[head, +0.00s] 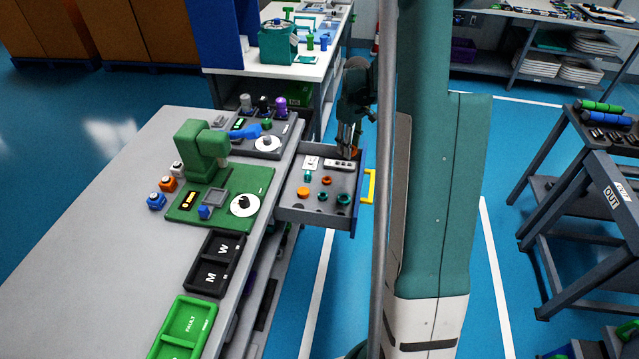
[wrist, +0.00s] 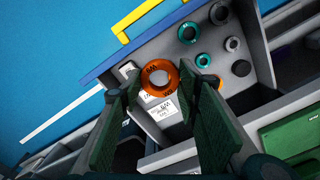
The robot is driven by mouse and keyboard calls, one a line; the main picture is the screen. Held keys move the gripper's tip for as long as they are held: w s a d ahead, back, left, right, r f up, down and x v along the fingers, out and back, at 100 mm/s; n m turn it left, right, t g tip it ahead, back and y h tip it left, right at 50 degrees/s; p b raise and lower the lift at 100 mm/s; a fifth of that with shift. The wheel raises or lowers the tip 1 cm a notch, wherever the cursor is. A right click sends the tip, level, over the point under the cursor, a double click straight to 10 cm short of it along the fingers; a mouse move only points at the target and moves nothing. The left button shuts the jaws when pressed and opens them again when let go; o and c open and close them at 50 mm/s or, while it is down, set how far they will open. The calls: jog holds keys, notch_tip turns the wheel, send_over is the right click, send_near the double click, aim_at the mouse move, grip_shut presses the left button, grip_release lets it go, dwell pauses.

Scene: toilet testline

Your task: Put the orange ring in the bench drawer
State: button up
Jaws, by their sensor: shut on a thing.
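My gripper (head: 347,140) is over the far end of the open bench drawer (head: 290,212). It is shut on the orange ring (wrist: 146,78), which shows between the fingertips in the wrist view, marked with dark lettering. In the head view the ring is mostly hidden, with only a bit of orange under the fingers. The drawer has grey walls, a blue front (head: 357,205) and a yellow handle (head: 369,186). In the wrist view, white labels (wrist: 160,108) lie inside the drawer beneath the ring. I cannot tell how high the ring is above the drawer floor.
On the bench left of the drawer stand a green fixture (head: 203,150) and black trays (head: 215,262).

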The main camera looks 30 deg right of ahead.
jog(key=b, duration=0.3)
send_over(346, 185)
notch_tip(346, 185, down, 14)
jog(key=shift+d, duration=0.1)
jog(key=shift+f+b, duration=0.6)
jog(key=shift+f, duration=1.35)
jog(key=shift+f, duration=0.15)
jog(key=o, duration=0.8)
notch_tip(346, 185, up, 12)
jog(key=p, duration=0.3)
jog(key=shift+r, duration=0.2)
